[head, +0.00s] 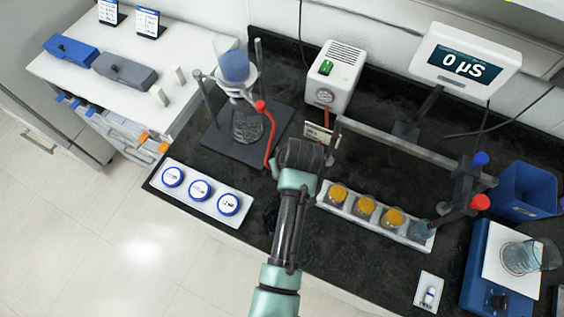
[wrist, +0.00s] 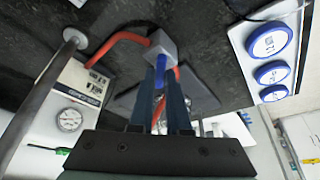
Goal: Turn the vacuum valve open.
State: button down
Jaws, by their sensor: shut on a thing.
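The vacuum valve shows in the wrist view as a small grey block (wrist: 162,44) with a red hose (wrist: 118,42) on either side. Its blue handle (wrist: 160,78) lies between the two dark fingers of my gripper (wrist: 167,85), which is shut on it. The handle points from the block towards my palm. In the head view my gripper (head: 302,155) is over the bench beside the red hose (head: 271,140) and hides the valve. The white vacuum pump (head: 332,77) has a green switch and a gauge; the gauge (wrist: 69,119) also shows in the wrist view.
A filter flask (head: 247,125) with a blue-topped funnel stands on a dark base at left. A white tray (head: 236,214) with blue-lidded dishes is front left. A rack (head: 352,212) of orange-topped jars is at right, under a grey bar (head: 400,150). A metal rod (wrist: 45,85) crosses the wrist view.

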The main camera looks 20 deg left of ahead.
jog(key=n, duration=0.2)
jog(key=n+g+b, duration=0.1)
jog(key=n+g+y, duration=0.1)
jog(key=n, duration=0.1)
jog(key=shift+w+d+n+b, duration=0.15)
jog(key=shift+w+n+b, duration=0.15)
jog(key=shift+b, duration=0.1)
jog(key=shift+w+n+g+b, duration=0.1)
jog(key=shift+n+g+b, duration=0.55)
jog(key=shift+n, duration=0.95)
jog(key=c, duration=0.9)
grip_release()
